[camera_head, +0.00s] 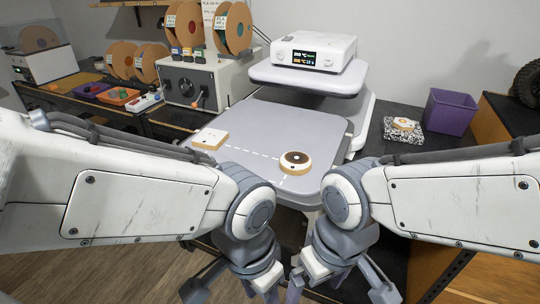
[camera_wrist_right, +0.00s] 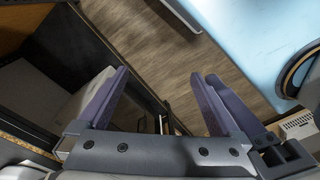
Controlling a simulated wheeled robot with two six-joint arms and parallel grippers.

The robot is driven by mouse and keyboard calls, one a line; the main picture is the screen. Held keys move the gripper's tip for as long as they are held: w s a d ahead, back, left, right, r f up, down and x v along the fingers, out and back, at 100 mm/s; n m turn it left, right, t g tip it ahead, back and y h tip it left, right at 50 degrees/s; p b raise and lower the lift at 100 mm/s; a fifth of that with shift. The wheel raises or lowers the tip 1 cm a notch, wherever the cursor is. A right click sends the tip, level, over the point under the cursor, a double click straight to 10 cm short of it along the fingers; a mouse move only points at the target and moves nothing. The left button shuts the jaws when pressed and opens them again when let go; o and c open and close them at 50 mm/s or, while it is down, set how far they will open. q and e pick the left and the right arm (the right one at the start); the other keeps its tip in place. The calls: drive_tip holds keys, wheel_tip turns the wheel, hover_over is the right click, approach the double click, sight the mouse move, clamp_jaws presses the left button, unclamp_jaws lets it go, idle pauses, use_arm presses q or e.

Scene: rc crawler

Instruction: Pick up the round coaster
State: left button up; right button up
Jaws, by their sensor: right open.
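The round coaster (camera_head: 296,161), brown-topped with a pale rim, lies flat on the grey platform (camera_head: 262,112), right of the middle and near its front edge. A pale square piece (camera_head: 209,138) lies to its left. My left gripper (camera_head: 260,291) and my right gripper (camera_head: 317,281) both hang below and in front of the platform, apart from the coaster. In the right wrist view my right gripper (camera_wrist_right: 162,90) is open and empty, its purple fingers wide apart above the floor. The left fingertips are mostly cut off or hidden.
A white device with a screen (camera_head: 313,52) stands on a raised shelf behind the platform. A purple bin (camera_head: 449,112) and a small piece on a speckled block (camera_head: 403,129) are at right. Spools and coloured trays (camera_head: 118,96) are at left. The platform around the coaster is clear.

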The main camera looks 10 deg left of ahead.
drive_tip(key=w+a+r+m+p, duration=0.3)
drive_tip(key=w+a+r+p, duration=0.1)
drive_tip(key=w+r+p, duration=0.75)
wheel_tip(320, 180, up, 8)
drive_tip(key=m+h+p, duration=0.1)
drive_tip(key=m+p, duration=0.2)
drive_tip(key=p, duration=0.4)
hover_over(296, 159)
drive_tip(key=f, duration=0.4)
drive_tip(key=shift+w+a+f+p, duration=0.1)
drive_tip(key=shift+w+f+p, duration=0.15)
drive_tip(key=shift+f+p, duration=0.1)
drive_tip(key=f, duration=0.1)
drive_tip(key=f+p, duration=0.1)
drive_tip(key=f, duration=0.1)
drive_tip(key=f+p, duration=0.1)
drive_tip(key=shift+s+f, duration=0.35)
drive_tip(key=shift+f, duration=0.5)
drive_tip(key=c, duration=1.1)
